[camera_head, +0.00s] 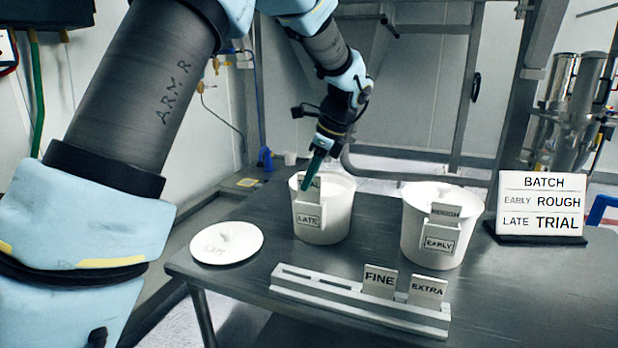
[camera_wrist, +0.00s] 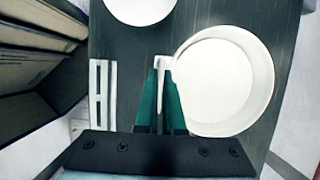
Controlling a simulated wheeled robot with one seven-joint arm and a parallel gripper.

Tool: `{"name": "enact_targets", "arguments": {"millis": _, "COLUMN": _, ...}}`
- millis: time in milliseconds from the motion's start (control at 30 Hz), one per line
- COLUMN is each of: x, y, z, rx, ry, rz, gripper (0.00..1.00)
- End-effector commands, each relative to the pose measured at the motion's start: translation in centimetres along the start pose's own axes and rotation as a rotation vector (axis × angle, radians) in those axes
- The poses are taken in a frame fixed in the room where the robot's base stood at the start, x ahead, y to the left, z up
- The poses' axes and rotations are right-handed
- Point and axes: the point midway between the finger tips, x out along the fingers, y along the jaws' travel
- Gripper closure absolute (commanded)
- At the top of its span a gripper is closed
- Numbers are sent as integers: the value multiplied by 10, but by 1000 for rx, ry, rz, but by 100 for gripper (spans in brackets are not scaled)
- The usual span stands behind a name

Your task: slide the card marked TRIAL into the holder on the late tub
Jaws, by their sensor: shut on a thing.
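The late tub (camera_head: 341,212) is white and open, with a holder marked LATE (camera_head: 308,221) on its front. My gripper (camera_head: 311,174) points down at that holder, its green fingers shut on a white card (camera_head: 316,184). The fingers hide part of the card's print; the letters that show fit TRIAL. The card is upright, its lower edge at the top of the holder. I cannot tell how far it sits inside. In the wrist view the card (camera_wrist: 159,63) shows edge-on between the fingertips (camera_wrist: 160,75), beside the tub rim (camera_wrist: 262,75).
The early tub (camera_head: 420,240), with a ROUGH card (camera_head: 445,210) in its holder, stands to the right. A slotted rack (camera_head: 330,292) in front bears the FINE (camera_head: 380,280) and EXTRA (camera_head: 427,288) cards. A loose lid (camera_head: 227,243) lies left. A batch sign (camera_head: 541,205) stands right.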

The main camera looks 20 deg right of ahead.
Motion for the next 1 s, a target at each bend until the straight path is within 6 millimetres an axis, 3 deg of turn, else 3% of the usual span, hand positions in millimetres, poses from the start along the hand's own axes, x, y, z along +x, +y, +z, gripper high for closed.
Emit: {"name": "enact_targets", "arguments": {"millis": 1000, "x": 11, "y": 0, "z": -4, "rx": 0, "ry": 0, "rz": 1, "gripper": 100}}
